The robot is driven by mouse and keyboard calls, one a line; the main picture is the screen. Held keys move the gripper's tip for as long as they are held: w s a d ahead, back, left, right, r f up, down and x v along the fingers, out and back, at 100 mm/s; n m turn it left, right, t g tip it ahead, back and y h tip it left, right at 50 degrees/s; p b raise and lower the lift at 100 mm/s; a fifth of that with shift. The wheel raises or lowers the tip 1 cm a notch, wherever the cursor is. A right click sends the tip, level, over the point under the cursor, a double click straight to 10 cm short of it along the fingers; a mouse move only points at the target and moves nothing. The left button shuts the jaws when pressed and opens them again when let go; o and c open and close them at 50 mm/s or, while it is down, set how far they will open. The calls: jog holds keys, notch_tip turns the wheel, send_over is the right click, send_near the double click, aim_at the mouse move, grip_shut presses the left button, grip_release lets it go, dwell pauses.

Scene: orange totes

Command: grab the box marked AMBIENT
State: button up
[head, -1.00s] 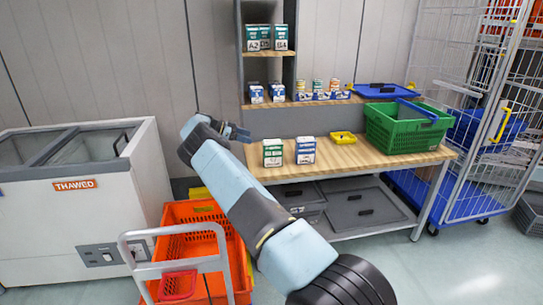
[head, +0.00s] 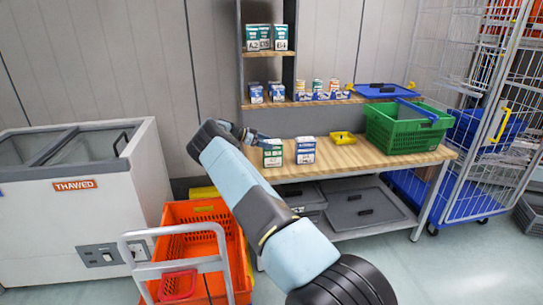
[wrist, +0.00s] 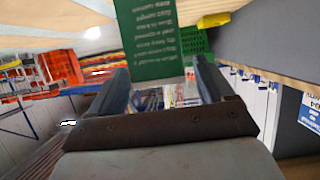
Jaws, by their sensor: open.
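On the wooden bench, a green-and-white box (head: 272,153) stands upright beside a blue-and-white box (head: 305,151). I cannot read the word AMBIENT on either box. My gripper (head: 258,138) is at the left of the green-and-white box, near its top, partly hidden by my arm. In the wrist view my gripper (wrist: 161,72) is open, with nothing held. A green box side with white print (wrist: 155,40) lies just beyond the fingertips, between their lines. I cannot tell whether they touch it.
Small boxes stand on the shelves above, including several blue-and-white ones (head: 256,94). A yellow tray (head: 342,138) and a green crate (head: 385,130) are on the bench to the right. Orange totes (head: 200,213) stand below my arm; a chest freezer (head: 70,220) is left.

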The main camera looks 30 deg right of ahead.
aim_at(272, 141)
jog(key=x, duration=0.3)
jog(key=shift+d, duration=0.3)
jog(key=shift+c, duration=0.2)
jog(key=shift+w, duration=0.1)
grip_shut()
